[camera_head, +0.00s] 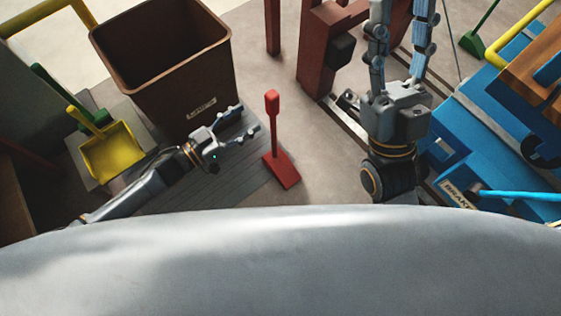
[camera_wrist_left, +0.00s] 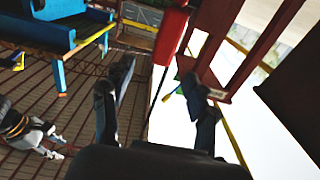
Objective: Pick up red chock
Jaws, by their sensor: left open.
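The red chock (camera_head: 284,172) is a flat red wedge on the floor with an upright thin red handle that ends in a thicker red grip (camera_head: 271,101). It stands near the middle of the head view. My left gripper (camera_head: 249,119) is open and empty, just left of the handle, its fingers pointing toward it. In the left wrist view, a red block (camera_wrist_left: 171,38), which looks like the handle's grip, shows beyond and between the open fingers (camera_wrist_left: 158,80). My right gripper (camera_head: 401,25) is right of the chock, pointing away toward the top, its fingers spread with nothing seen between them.
A brown bin (camera_head: 165,70) stands behind my left gripper. A yellow dustpan (camera_head: 112,155) lies at left. A slatted grey platform (camera_head: 225,180) lies beneath my left arm. A red-brown frame (camera_head: 318,50) and a blue cart (camera_head: 455,150) with a "BRAKE" label are at right.

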